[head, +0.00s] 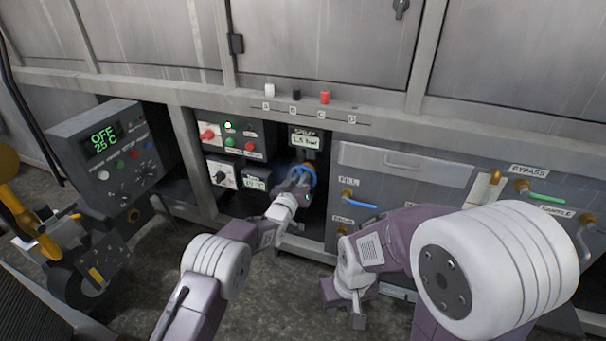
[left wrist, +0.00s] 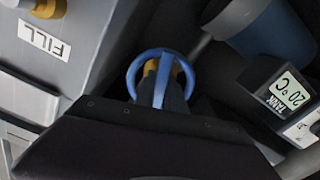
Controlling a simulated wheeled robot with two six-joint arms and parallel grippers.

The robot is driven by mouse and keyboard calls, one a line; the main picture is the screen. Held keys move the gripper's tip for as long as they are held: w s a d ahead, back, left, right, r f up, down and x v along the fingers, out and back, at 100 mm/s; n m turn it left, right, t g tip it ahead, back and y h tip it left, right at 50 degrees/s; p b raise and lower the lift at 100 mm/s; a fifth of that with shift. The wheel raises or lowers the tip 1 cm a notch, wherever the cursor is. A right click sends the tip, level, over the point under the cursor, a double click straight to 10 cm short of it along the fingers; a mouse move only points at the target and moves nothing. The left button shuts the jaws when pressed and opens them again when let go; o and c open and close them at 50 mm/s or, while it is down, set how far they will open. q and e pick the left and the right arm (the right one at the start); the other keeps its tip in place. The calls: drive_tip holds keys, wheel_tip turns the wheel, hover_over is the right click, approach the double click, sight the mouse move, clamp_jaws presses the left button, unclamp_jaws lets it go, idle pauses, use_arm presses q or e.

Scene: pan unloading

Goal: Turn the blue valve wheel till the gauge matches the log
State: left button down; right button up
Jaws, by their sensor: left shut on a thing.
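The blue valve wheel (head: 311,175) is in the open bay under the spray gauge (head: 305,138), whose small display seems to read 1.5 bar. My left gripper (head: 300,190) is at the wheel, shut on it. In the left wrist view the blue wheel (left wrist: 160,53) shows its ring and a spoke, with a brass part behind; the dark gripper body hides its lower side. My right gripper (head: 343,304) hangs low in front of the fill and drain panel, its fingers apart and empty. I cannot make out a log in these views.
A control box reading OFF 25 C (head: 103,144) stands at the left. A tank display (left wrist: 290,92) reads 20 °C beside the wheel. The fill valve's blue lever (head: 361,205) is to the right. A bypass valve with a green lever (head: 545,197) is farther right.

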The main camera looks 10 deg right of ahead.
use_arm(q)
drive_tip(key=shift+r, duration=0.15)
idle(0.3)
drive_tip(key=c, duration=1.4)
unclamp_jaws()
drive_tip(key=shift+w+a, duration=0.1)
drive_tip(key=shift+a, duration=0.05)
